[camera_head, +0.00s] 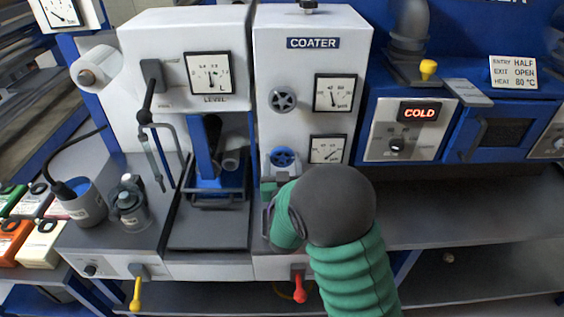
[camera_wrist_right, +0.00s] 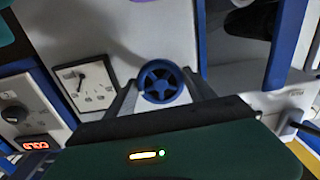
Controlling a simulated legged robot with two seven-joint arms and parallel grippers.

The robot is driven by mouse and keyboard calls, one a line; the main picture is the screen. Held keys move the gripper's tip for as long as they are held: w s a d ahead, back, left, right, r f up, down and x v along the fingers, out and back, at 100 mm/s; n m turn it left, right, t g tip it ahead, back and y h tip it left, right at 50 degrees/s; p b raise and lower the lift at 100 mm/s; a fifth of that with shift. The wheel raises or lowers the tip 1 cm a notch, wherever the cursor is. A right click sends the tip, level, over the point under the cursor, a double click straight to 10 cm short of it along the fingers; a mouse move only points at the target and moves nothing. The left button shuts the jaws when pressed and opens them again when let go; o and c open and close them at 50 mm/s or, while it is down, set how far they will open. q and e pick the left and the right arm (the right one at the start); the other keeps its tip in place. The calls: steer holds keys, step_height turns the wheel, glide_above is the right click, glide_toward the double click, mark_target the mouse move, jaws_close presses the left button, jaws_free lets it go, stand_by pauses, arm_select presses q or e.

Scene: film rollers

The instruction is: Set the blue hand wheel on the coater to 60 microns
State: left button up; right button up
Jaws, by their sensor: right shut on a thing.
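The coater (camera_head: 265,60) is a white cabinet with a "COATER" label, a grey hand wheel above and the blue hand wheel (camera_head: 284,158) below. A dial gauge (camera_head: 327,149) sits right of the blue wheel; I cannot read its value. The blue wheel also shows in the right wrist view (camera_wrist_right: 162,82), between the two fingers. My right gripper (camera_wrist_right: 163,90) is shut on the blue wheel, one finger on each side of its rim. In the head view my right arm covers the area below the wheel. My left gripper is not in view.
The grey wheel (camera_head: 283,99) and its gauge (camera_head: 335,93) are just above. The level unit (camera_head: 175,45) stands to the left, and a heater panel marked "COLD" (camera_head: 418,111) to the right. A grey shelf (camera_head: 450,205) lies clear at right.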

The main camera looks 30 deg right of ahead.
steer(key=shift+a+n, duration=0.1)
steer(key=shift+n, duration=0.2)
steer(key=n+p, duration=0.1)
steer(key=n, duration=0.3)
steer(key=shift+n+p, duration=0.3)
steer(key=shift+p, duration=0.05)
steer(key=shift+n+p, duration=1)
steer(key=shift+n, duration=1.2)
steer(key=o, duration=1)
steer(key=shift+f, duration=0.1)
steer(key=o, duration=0.4)
steer(key=shift+w+d, duration=0.1)
steer(key=shift+d, duration=0.15)
steer(key=shift+c, duration=0.2)
